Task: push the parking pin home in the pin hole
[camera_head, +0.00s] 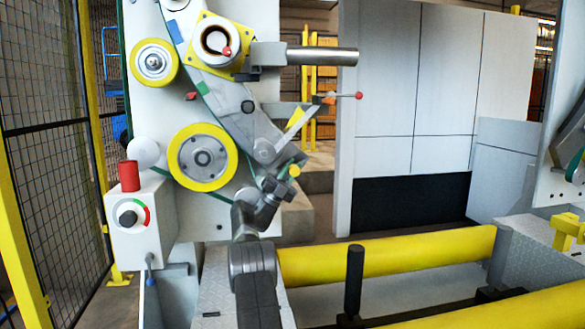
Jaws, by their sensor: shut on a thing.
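My gripper (287,167) is at the end of my grey arm, just right of the large lower yellow-rimmed roller (203,157). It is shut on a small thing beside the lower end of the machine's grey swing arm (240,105). A small round yellow knob (294,171) shows at the gripper. It looks like the head of the parking pin, but I cannot tell for sure. The pin's shaft and the pin hole are hidden by my wrist and fingers or too small to make out. I cannot tell how deep the pin sits.
A grey shaft (325,56) juts right above my gripper, and a red-tipped lever (345,95) sticks out below it. A yellow roller (390,253) lies at lower right. A mesh fence (45,120) bounds the left.

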